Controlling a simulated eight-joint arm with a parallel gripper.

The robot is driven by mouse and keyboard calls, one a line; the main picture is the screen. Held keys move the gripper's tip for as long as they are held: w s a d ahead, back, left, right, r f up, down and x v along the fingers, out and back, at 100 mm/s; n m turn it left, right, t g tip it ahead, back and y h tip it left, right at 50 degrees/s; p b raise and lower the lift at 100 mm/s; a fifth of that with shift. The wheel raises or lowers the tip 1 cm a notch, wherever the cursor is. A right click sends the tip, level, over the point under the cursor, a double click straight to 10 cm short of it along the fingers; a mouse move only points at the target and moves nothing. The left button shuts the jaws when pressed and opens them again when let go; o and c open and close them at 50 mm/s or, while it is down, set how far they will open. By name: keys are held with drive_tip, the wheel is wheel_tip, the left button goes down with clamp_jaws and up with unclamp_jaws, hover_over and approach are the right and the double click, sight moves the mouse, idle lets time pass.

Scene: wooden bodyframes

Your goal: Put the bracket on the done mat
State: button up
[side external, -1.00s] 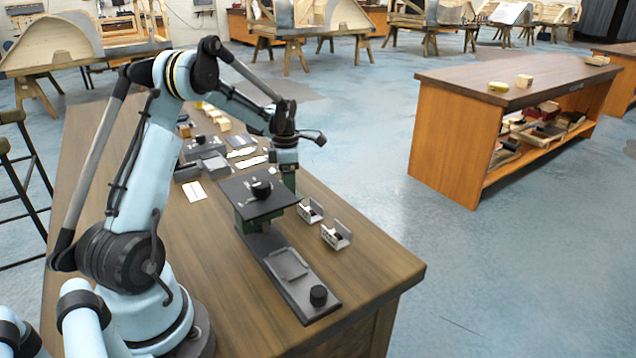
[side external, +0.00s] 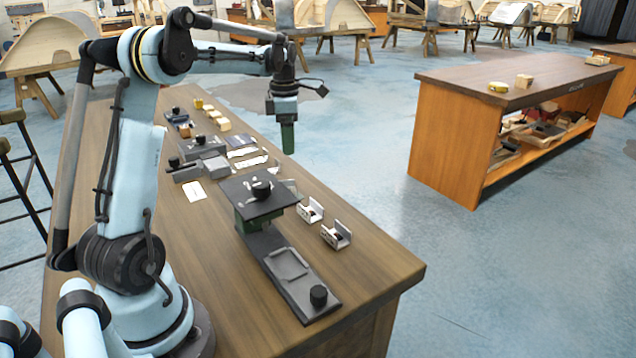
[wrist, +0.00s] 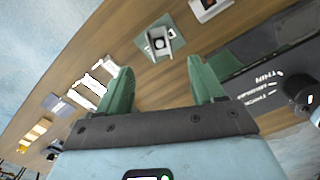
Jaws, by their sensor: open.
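A small grey bracket (wrist: 158,42) with a dark round part in it stands on a green mat (wrist: 174,46) in the wrist view. In the side view this bracket (side external: 291,186) is mostly hidden behind the black plate, and I cannot make out the mat there. Two similar brackets stand nearer the camera along the table's right edge, one in the middle (side external: 310,211) and one nearest (side external: 337,235). My gripper (side external: 288,150) is raised above the table, clear of the brackets. In the wrist view its green fingers (wrist: 162,82) are apart with nothing between them.
A black plate (side external: 245,207) with a knob stands raised on a dark base (side external: 290,285) beside the brackets. Grey blocks, white pieces and yellow blocks (side external: 218,119) lie farther back. The table's (side external: 375,270) front right is clear.

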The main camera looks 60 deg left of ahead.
drive_tip(key=s+d+r+m+t+y, duration=0.1)
drive_tip(key=d+r+m+t, duration=0.1)
drive_tip(key=d+m, duration=0.6)
drive_tip(key=s+d+r+m+t, duration=0.1)
drive_tip(key=s+d+r+m, duration=0.1)
drive_tip(key=d+m, duration=0.65)
drive_tip(key=s+d+f+m+t, duration=0.2)
drive_tip(key=s+d+m, duration=0.1)
drive_tip(key=d+m, duration=0.2)
drive_tip(key=s+d+f+m+t+h, duration=0.1)
drive_tip(key=s+d+f+m+t, duration=0.1)
drive_tip(key=d+m, duration=0.4)
drive_tip(key=shift+s+m, duration=0.9)
drive_tip(key=shift+m, duration=0.75)
drive_tip(key=shift+d+f, duration=0.1)
